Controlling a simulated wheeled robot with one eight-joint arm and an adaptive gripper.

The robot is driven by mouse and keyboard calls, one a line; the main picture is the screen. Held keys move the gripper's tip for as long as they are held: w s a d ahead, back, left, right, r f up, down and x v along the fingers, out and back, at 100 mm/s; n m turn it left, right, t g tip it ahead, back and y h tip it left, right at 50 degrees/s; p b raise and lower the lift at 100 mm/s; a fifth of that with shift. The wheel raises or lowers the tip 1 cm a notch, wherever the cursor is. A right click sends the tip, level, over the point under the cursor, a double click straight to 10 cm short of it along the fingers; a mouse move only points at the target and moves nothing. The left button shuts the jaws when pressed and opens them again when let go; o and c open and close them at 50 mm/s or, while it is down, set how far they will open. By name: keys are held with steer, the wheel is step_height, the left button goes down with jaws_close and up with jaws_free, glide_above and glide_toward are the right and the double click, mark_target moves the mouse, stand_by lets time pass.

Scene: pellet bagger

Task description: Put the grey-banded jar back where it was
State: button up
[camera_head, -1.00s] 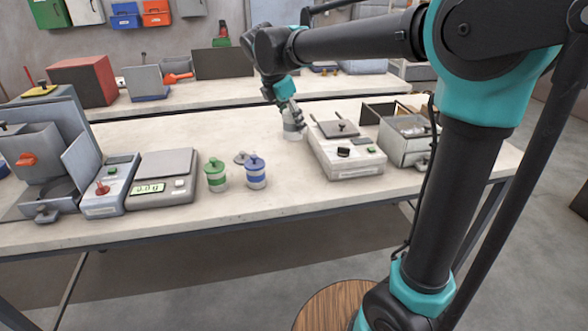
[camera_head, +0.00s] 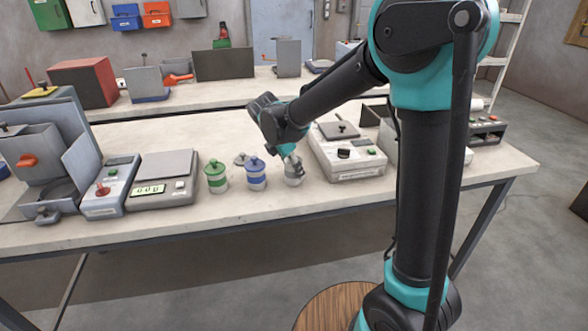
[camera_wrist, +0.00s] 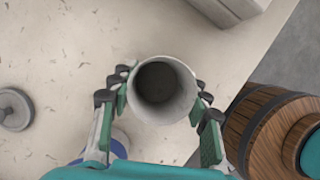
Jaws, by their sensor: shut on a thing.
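My gripper (camera_wrist: 162,82) is shut on an open-topped pale grey jar (camera_wrist: 160,118), with a green-padded finger on each side of it. I look straight down into its dark, seemingly empty inside. In the head view the jar (camera_head: 294,180) is upright, right of the blue-banded jar, partly hidden by my fingers. I cannot tell whether its base touches the table, and its band is not clear. A loose grey lid (camera_head: 241,158) lies on the table behind the blue-banded jar; it also shows in the wrist view (camera_wrist: 12,108).
The blue-banded jar (camera_head: 256,177) and green-banded jar (camera_head: 215,178) stand lidded to the left. A scale (camera_head: 163,180) is further left. A grey instrument (camera_head: 348,158) stands close behind on the right. The table's front strip (camera_head: 330,197) is clear.

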steer(key=shift+f, duration=0.15)
steer(key=o, duration=1.5)
steer(key=shift+o, duration=0.2)
steer(key=v, duration=1.2)
